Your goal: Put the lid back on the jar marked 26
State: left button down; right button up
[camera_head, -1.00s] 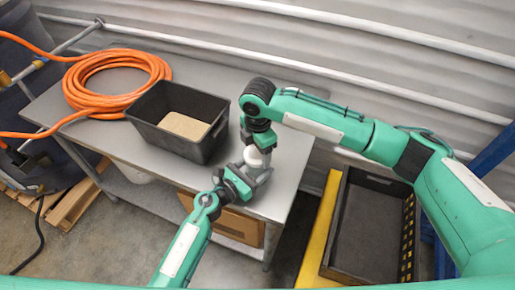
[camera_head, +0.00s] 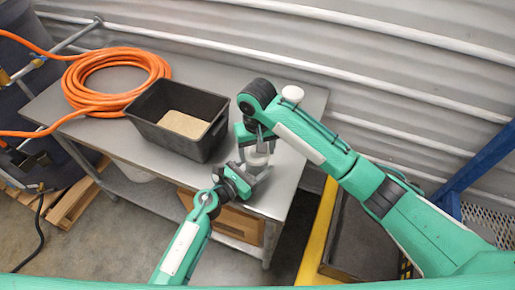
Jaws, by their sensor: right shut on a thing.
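My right gripper (camera_head: 260,140) points down over the right part of the table. It is shut on a small pale thing, seemingly the lid (camera_head: 261,147), mostly hidden by the fingers. A pale round thing, likely the jar (camera_head: 257,159), sits just below it, at the jaws of my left gripper (camera_head: 252,174). Whether the lid touches the jar, and whether the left jaws are closed on it, cannot be told. No number 26 is legible. Another white round-topped thing (camera_head: 292,94) shows at the table's back right, just behind my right arm.
A black bin (camera_head: 172,138) with tan substrate (camera_head: 184,124) stands left of the grippers on the grey table (camera_head: 290,160). A coiled orange hose (camera_head: 112,82) lies at the back left. A dark tray (camera_head: 350,235) beside a yellow edge (camera_head: 318,235) is at right.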

jog(key=m, duration=0.4)
jog(key=shift+a, duration=0.15)
jog(key=m, duration=0.9)
jog(key=shift+w+m, duration=0.1)
jog(key=shift+m, duration=0.3)
jog(key=m, duration=0.3)
jog(key=shift+m, duration=0.3)
jog(key=o, duration=1)
jog(key=shift+o, duration=0.2)
jog(key=shift+a+r, duration=0.1)
jog(key=shift+r, duration=2.15)
jog(key=shift+c, duration=0.4)
